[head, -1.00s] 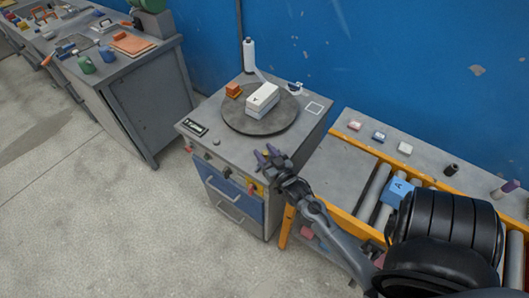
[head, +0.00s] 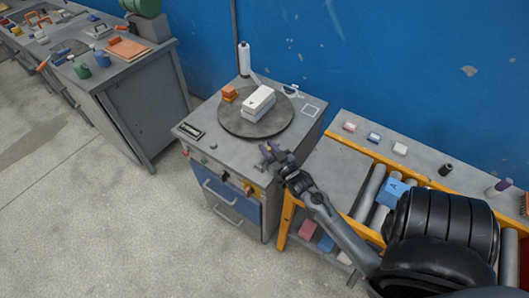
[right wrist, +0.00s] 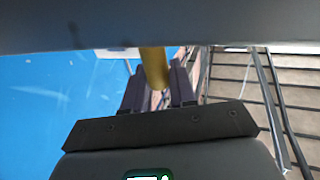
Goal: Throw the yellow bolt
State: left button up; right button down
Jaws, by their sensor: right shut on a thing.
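A yellow bolt (right wrist: 153,68) shows in the right wrist view as a yellow bar between the two fingers of my right gripper (right wrist: 158,92). The fingers are shut on it; its far end is hard to make out. In the head view my right gripper (head: 270,152) is at the front right edge of the grey cabinet (head: 203,150), where the bolt is too small to tell clearly. My left gripper is not in view.
An orange-framed roller conveyor (head: 372,190) stands at the right. A cluttered bench (head: 140,100) stands at the left, with open floor in front.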

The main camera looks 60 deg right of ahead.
jog(key=shift+s+d+f, duration=0.1)
jog(key=shift+f, duration=0.05)
jog(key=c, duration=1.2)
grip_release()
jog(key=shift+o, duration=0.8)
jog(key=shift+d, duration=0.15)
jog(key=shift+r, duration=0.25)
jog(key=shift+r, duration=0.3)
notch_tip(320, 180, up, 4)
jog(key=shift+s+f+p, duration=0.1)
jog(key=shift+p, duration=0.6)
jog(key=s+d+r+p, duration=0.1)
jog(key=s+r, duration=0.5)
jog(key=s, duration=0.5)
jog(key=shift+s+d+r+p, duration=0.15)
jog(key=shift+d+p, duration=0.1)
jog(key=shift+p, duration=0.15)
